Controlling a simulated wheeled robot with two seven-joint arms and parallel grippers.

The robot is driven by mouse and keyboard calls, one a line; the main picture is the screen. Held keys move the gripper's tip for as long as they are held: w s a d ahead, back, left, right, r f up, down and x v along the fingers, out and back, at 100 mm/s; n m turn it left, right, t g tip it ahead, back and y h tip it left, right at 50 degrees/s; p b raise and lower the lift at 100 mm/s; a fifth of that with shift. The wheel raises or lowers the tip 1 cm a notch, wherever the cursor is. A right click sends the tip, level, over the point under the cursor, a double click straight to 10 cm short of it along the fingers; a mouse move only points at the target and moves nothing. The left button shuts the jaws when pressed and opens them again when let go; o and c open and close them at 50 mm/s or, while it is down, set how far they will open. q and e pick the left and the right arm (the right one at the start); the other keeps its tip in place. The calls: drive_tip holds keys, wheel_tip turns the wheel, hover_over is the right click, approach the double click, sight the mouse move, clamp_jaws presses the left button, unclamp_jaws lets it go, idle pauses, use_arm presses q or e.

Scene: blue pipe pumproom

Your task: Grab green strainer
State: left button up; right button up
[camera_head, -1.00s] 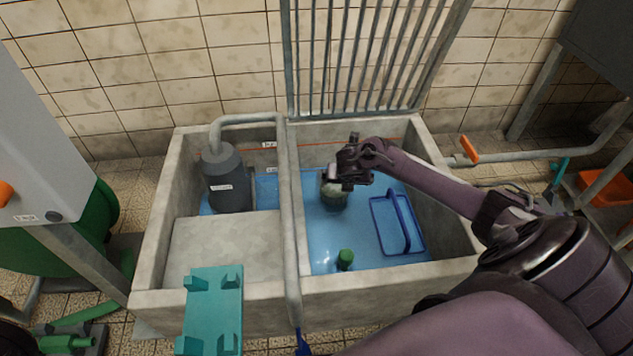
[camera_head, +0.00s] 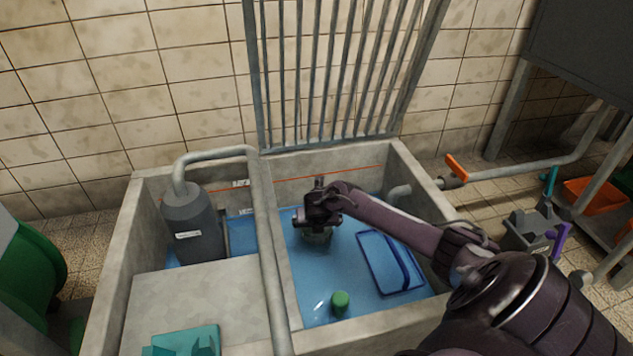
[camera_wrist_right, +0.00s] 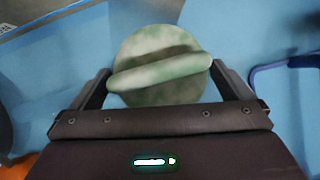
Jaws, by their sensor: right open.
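The green strainer is a round, mottled green-and-white piece with a raised ridge across its top; in the right wrist view the strainer (camera_wrist_right: 160,85) sits between my open fingers. In the head view only a lower part of the strainer (camera_head: 317,240) shows, in the blue water of the right basin, under my right gripper (camera_head: 318,222). In the wrist view my right gripper (camera_wrist_right: 163,82) has one finger on each side of it. I cannot tell whether the fingers touch it. My left gripper is not in view.
A plain green cylinder (camera_head: 340,302) and a blue frame (camera_head: 388,262) lie in the right basin. A concrete wall with a grey pipe (camera_head: 266,250) divides the basins. A grey pump (camera_head: 192,226) stands left. A metal grate (camera_head: 335,75) rises behind.

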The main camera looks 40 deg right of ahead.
drive_tip(key=shift+b+x, duration=0.45)
drive_tip(key=shift+x, duration=0.55)
drive_tip(key=shift+r, duration=0.1)
drive_tip(key=c, duration=0.9)
